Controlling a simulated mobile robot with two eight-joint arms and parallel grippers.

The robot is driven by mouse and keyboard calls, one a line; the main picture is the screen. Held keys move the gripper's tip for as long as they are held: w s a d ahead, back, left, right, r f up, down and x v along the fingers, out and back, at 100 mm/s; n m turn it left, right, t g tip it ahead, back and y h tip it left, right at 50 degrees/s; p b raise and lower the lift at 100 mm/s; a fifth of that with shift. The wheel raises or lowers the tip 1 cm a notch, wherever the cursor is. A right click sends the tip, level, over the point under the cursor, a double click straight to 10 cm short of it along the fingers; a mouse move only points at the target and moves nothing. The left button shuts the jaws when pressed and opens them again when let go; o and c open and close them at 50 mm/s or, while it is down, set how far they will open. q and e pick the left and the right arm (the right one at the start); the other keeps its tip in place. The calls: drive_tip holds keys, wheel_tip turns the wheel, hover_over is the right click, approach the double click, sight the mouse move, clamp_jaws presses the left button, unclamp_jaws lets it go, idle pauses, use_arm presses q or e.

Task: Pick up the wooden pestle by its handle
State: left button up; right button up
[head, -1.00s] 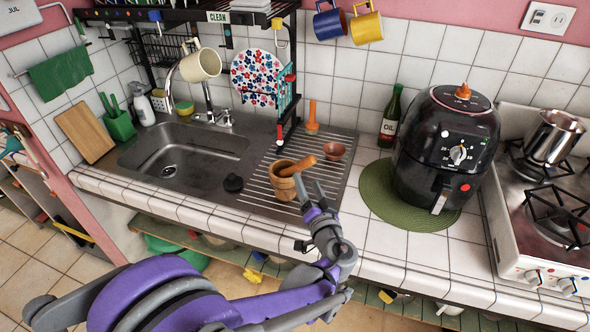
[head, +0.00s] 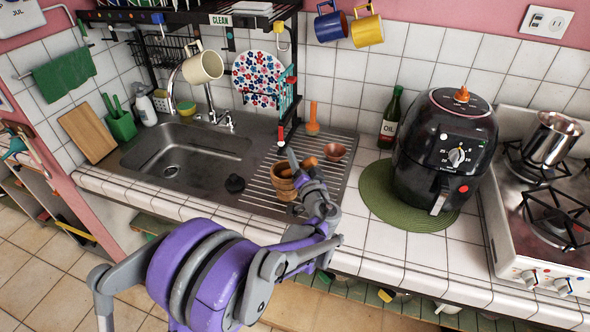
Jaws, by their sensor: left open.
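The wooden pestle (head: 307,163) leans in a wooden mortar (head: 283,186) on the ribbed drainboard beside the sink. Its handle end sticks out over the rim towards the right. My left gripper (head: 299,162) is open at the mortar, with its fingers over the mortar and close to the pestle. The fingers and wrist cover part of the mortar and part of the pestle. I cannot tell whether a finger touches the pestle. My right gripper is not in view.
A small reddish bowl (head: 335,151) and an upright orange-brown wooden tool (head: 312,118) stand behind the mortar. A black air fryer (head: 445,150) stands on a green mat (head: 377,197) at right. Mugs hang above.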

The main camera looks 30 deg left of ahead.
use_arm(q)
drive_tip(key=shift+s, duration=0.15)
drive_tip(key=shift+c, duration=1.2)
clamp_jaws()
drive_tip(key=shift+r, duration=0.1)
wheel_tip(320, 180, up, 10)
drive_tip(key=p, duration=0.1)
